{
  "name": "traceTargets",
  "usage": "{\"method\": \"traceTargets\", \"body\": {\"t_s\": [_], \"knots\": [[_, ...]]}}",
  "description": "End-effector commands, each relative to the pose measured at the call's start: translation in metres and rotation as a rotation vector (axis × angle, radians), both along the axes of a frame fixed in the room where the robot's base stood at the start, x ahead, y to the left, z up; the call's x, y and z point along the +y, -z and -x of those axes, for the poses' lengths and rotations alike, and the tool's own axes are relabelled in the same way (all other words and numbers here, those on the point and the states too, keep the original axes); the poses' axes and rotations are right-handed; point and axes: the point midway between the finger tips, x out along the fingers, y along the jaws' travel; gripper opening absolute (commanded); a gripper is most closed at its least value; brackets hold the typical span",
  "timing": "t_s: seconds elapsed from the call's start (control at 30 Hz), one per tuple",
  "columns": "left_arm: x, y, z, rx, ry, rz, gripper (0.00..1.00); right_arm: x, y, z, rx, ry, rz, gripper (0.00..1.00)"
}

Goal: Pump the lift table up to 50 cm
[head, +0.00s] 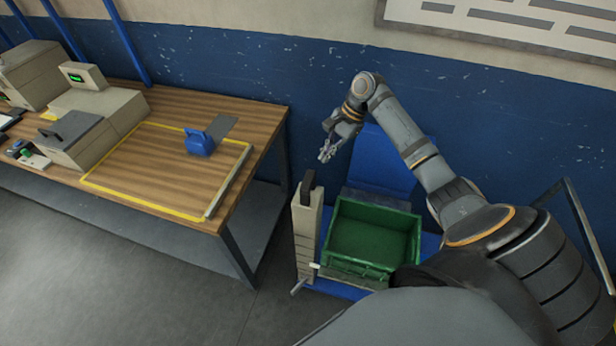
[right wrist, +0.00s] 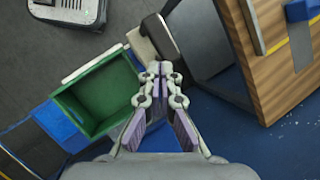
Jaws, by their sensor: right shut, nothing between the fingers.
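The lift table's blue deck (head: 345,290) shows low at centre right in the head view, mostly covered by a green crate (head: 375,238). A beige post (head: 306,235) with a black top piece (head: 308,185) stands at its left side. A small grey lever (head: 299,287) sticks out near the post's foot. My right gripper (head: 326,152) is above and slightly right of the black top piece, apart from it in the head view. In the right wrist view my right gripper (right wrist: 160,72) is shut and empty, with the post's dark top just beyond the fingertips. My left gripper is not in view.
A wooden workbench (head: 170,110) stands left of the lift table, with a blue block-like object (head: 200,142) on it. The blue wall (head: 240,80) is behind. Grey floor (head: 130,270) is open in front of the bench.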

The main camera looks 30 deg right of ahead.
Motion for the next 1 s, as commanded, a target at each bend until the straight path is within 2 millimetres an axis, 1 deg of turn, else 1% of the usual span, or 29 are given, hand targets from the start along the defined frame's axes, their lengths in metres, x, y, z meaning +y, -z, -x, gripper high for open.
{"method": "traceTargets", "body": {"t_s": [0.03,0.1,0.23,0.37,0.67,0.77,1.0], "knots": [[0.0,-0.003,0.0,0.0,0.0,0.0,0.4,0.002,-0.001,0.0,0.041,0.087,-0.011,0.0],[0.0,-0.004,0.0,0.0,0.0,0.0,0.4,0.004,-0.001,-0.001,0.097,0.206,-0.024,0.0],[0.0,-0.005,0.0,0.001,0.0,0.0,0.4,0.007,0.0,-0.001,0.161,0.346,-0.041,0.0],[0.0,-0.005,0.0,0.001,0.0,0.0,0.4,0.008,0.001,-0.002,0.184,0.395,-0.047,0.0],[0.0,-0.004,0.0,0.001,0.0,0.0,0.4,0.008,0.002,-0.002,0.184,0.396,-0.047,0.0],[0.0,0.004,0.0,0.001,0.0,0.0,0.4,0.009,0.008,-0.002,0.183,0.394,-0.047,0.0],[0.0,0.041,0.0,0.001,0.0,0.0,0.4,0.018,0.033,-0.004,0.182,0.393,-0.047,0.0]]}}
